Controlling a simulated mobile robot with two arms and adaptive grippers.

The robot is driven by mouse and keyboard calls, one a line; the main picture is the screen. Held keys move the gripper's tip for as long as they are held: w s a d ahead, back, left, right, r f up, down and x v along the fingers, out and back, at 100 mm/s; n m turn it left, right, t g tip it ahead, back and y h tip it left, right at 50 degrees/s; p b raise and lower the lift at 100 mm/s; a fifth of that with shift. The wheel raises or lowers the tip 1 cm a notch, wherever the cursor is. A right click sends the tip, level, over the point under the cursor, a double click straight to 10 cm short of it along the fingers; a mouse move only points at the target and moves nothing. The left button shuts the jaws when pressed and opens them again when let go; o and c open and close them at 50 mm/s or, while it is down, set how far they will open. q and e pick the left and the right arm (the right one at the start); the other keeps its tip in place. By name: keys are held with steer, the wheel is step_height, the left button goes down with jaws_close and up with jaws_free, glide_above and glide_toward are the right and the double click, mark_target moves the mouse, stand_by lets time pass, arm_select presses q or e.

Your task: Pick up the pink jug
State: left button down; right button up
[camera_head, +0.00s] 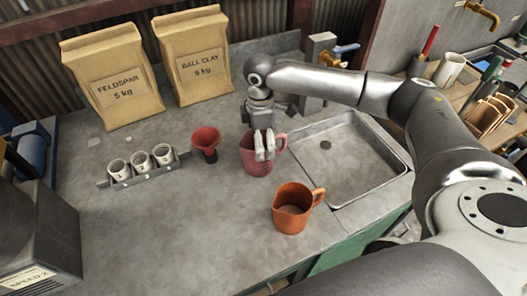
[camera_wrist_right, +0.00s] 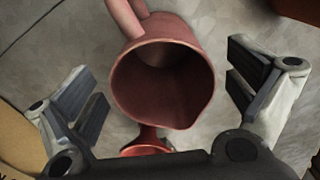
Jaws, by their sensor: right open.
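The pink jug (camera_head: 256,159) stands upright on the grey worktop, left of the sink, with its handle toward the right. In the right wrist view the jug (camera_wrist_right: 163,80) shows from above, its open mouth facing the camera and its handle at the top. My right gripper (camera_head: 264,153) is above and in front of the jug in the head view. In the wrist view its fingers (camera_wrist_right: 160,88) are open, one on each side of the jug, with gaps between. My left gripper is not in view.
An orange jug (camera_head: 292,208) stands in front, near the worktop edge. A red funnel (camera_head: 206,140) is close on the left; a rack of small cups (camera_head: 143,173) is farther left. A metal sink (camera_head: 367,188) is right. Two clay bags (camera_head: 110,78) stand behind.

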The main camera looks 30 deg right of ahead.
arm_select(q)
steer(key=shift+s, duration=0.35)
arm_select(e)
steer(key=c, duration=1.4)
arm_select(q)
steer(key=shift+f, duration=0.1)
arm_select(e)
steer(key=shift+r, duration=0.15)
